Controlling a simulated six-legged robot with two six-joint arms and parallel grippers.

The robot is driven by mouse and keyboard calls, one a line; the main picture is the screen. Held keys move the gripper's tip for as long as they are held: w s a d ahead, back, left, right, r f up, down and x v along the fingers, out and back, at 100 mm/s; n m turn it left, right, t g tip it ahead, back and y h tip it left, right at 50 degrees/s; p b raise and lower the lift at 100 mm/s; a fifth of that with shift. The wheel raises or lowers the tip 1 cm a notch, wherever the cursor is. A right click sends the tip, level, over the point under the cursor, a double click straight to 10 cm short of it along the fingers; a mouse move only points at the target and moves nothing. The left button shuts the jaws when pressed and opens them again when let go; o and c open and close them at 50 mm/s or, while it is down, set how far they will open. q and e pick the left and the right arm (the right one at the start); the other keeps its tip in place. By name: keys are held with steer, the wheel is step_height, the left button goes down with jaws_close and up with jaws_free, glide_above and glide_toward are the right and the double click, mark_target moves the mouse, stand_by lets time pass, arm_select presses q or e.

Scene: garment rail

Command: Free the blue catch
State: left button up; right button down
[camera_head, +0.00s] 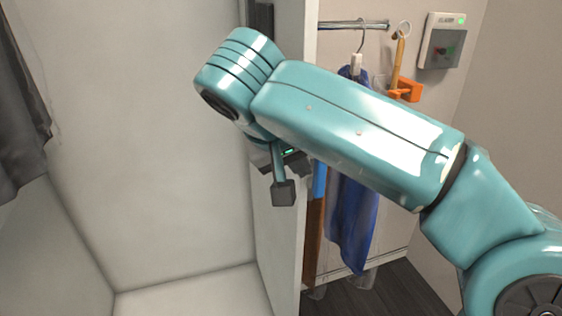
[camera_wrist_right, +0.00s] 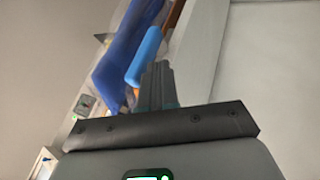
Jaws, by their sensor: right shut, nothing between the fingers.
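A light blue upright piece (camera_head: 319,180), which looks like the blue catch, shows just right of the white panel's edge, partly hidden by my right arm. It also shows in the right wrist view as a rounded blue bar (camera_wrist_right: 146,57), beyond the fingertips. My right gripper (camera_head: 284,190) is shut and empty, in front of the white panel and left of the blue piece. In the wrist view its fingers (camera_wrist_right: 160,86) are together, pointing towards the bar's lower end; I cannot tell if they touch it. My left gripper is not in view.
A dark blue garment (camera_head: 352,220) hangs from a metal rail (camera_head: 340,25), close right of the blue piece. An orange clamp-like part (camera_head: 405,90) and a wall box (camera_head: 441,42) are further right.

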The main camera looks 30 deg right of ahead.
steer(key=shift+s+d, duration=0.2)
steer(key=shift+d, duration=0.05)
steer(key=shift+w, duration=0.15)
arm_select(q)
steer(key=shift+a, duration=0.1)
arm_select(e)
steer(key=shift+d, duration=0.15)
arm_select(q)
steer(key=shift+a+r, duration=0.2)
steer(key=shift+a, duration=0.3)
arm_select(e)
steer(key=shift+d+r+y, duration=0.15)
steer(key=shift+r+y, duration=0.05)
steer(key=shift+y, duration=0.2)
